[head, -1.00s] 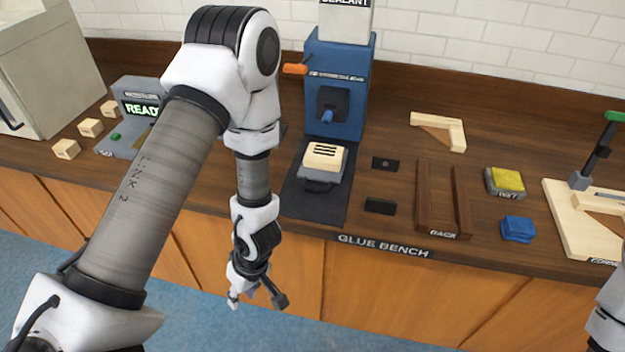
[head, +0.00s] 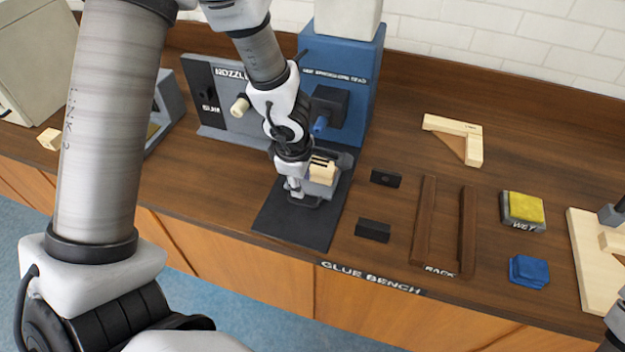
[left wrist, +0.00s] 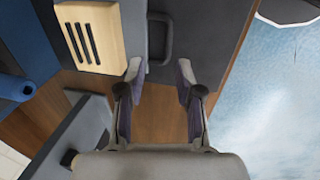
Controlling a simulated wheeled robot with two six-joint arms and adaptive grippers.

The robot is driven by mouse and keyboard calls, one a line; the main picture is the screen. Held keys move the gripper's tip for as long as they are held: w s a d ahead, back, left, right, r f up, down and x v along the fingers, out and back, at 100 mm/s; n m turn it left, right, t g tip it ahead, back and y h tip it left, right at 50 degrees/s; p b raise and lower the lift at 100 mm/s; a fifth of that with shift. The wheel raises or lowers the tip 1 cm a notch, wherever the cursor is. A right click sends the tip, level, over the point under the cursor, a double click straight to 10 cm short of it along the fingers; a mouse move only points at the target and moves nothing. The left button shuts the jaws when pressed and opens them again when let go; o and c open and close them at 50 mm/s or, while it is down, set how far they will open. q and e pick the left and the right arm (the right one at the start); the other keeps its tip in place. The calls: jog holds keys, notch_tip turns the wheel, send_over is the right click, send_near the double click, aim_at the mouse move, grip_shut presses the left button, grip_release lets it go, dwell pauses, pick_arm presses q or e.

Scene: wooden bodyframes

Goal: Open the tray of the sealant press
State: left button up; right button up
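The sealant press (head: 337,75) is a blue upright machine with a pale tank on top, at the back of the bench. Its grey tray (head: 342,158), bearing a slotted wooden block (head: 322,173), sits low at the press front, above a dark mat (head: 275,215). In the left wrist view the block (left wrist: 90,37) is at upper left and the tray's dark handle (left wrist: 167,40) at top middle. My left gripper (left wrist: 158,82) is open, its fingertips spread just short of the handle, with nothing between them. In the head view the left gripper (head: 298,190) partly hides the tray. My right gripper is out of view.
A grey nozzle panel (head: 215,95) with a pale knob stands left of the press. Right of the mat are small dark blocks (head: 373,230), a rack (head: 468,235), a yellow-topped pad (head: 523,208) and a blue sponge (head: 529,271). The bench edge runs along the front.

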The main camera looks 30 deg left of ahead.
aim_at(300, 203)
pick_arm(q)
jog(key=s+f+b, duration=0.2)
jog(key=shift+a+f, duration=0.15)
jog(key=shift+f, duration=0.2)
jog(key=f+b, duration=0.1)
jog(key=w+f+b, duration=0.1)
jog(key=f, duration=0.1)
jog(key=w+f+b, duration=0.1)
jog(key=shift+f, duration=0.15)
jog(key=shift+w+f, duration=0.1)
jog(key=shift+w, duration=0.05)
jog(key=shift+s+r, duration=0.3)
jog(key=shift+s, duration=0.05)
jog(key=c, duration=0.6)
grip_shut()
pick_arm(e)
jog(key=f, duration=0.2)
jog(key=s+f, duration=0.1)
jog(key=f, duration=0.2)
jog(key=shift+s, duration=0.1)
